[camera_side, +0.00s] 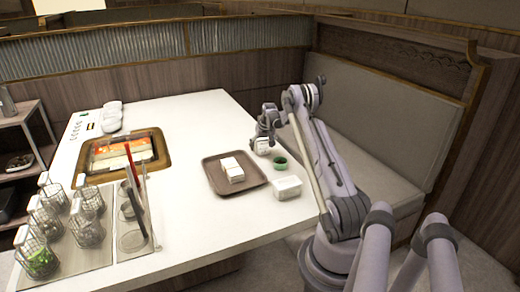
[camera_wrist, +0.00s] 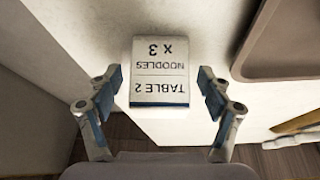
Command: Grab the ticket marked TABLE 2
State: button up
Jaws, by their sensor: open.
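The ticket (camera_wrist: 160,70) is a white block with black print reading TABLE 2, NOODLES, x 3, upside down in the wrist view. My gripper (camera_wrist: 160,88) is open, with one finger at each side of the ticket and narrow gaps between. In the side view my gripper (camera_side: 266,131) is low over the far right part of the table, and a small white object (camera_side: 262,146) shows right under it, partly hidden.
A brown tray (camera_side: 211,178) with a white stack (camera_side: 232,169) lies to the left of my gripper. A green cup (camera_side: 280,162) and a white container (camera_side: 287,187) stand close by.

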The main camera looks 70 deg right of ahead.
aim_at(262, 140)
jog(key=c, duration=1.3)
jog(key=shift+o, duration=0.2)
notch_tip(262, 140, up, 10)
jog(key=shift+r, duration=0.1)
